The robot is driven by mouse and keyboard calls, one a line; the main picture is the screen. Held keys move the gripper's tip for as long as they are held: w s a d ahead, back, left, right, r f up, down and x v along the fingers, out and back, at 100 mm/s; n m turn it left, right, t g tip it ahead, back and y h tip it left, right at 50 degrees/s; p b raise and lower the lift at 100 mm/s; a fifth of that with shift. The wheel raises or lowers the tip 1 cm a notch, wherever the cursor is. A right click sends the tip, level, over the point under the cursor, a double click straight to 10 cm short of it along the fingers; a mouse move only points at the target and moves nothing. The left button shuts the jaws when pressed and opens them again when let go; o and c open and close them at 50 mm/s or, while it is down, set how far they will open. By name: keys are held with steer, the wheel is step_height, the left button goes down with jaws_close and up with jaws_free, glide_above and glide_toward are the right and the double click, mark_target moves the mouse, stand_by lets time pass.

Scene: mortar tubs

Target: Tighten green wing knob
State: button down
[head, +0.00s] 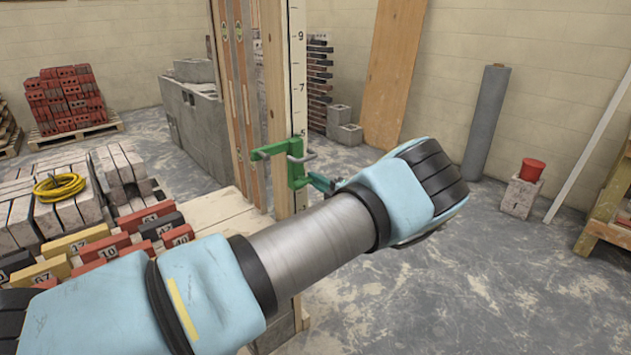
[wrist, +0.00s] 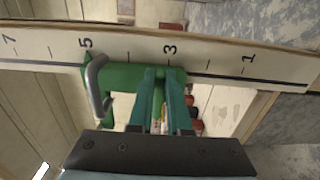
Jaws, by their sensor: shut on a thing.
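A green clamp (head: 293,168) sits on an upright pale board marked with numbers (head: 298,80). It also shows in the wrist view (wrist: 125,76), with a bent grey rod (wrist: 97,85) on its left side. My gripper (head: 318,181) is at the lower right of the clamp in the head view. In the wrist view its two teal fingers (wrist: 161,78) are shut on the green wing knob (wrist: 158,100), which shows only as a narrow green strip between them. The rest of the knob is hidden by the fingers.
Numbered bricks (head: 105,245) and a yellow coil (head: 59,187) lie left of the board. A grey block wall (head: 200,130) stands behind. A red tub (head: 532,170) sits on a block at right. The floor at right is mostly clear.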

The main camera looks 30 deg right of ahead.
stand_by(0.4)
steer(key=c, duration=0.9)
jaws_free()
steer(key=shift+o, duration=0.2)
steer(key=s+d+b, duration=0.2)
steer(key=s, duration=0.8)
steer(key=shift+s+b, duration=0.3)
steer(key=shift+b, duration=0.1)
